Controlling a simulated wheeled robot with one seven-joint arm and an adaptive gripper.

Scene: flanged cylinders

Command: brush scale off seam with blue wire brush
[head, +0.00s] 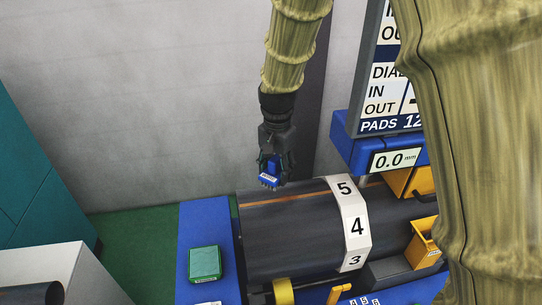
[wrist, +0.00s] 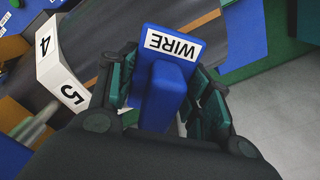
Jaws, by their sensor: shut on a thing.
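My gripper (head: 272,163) is shut on the blue wire brush (head: 269,181), with one finger on each side of its block. In the wrist view the brush (wrist: 165,88) shows a white label reading WIRE. The dark cylinder (head: 290,235) lies on its side below, with a thin orange-brown seam line (head: 290,197) along its upper far side. The brush hangs near that far edge, left of the white numbered band (head: 357,226). The head view shows grey bristles pointing down; I cannot tell whether they touch the cylinder.
A green block (head: 205,263) sits on the blue bench (head: 205,220) left of the cylinder. A blue readout box (head: 380,152) showing 0.0 mm and a sign (head: 385,70) stand at the right. Yellow fittings (head: 424,243) stand beside the cylinder. A grey wall (head: 160,90) rises behind.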

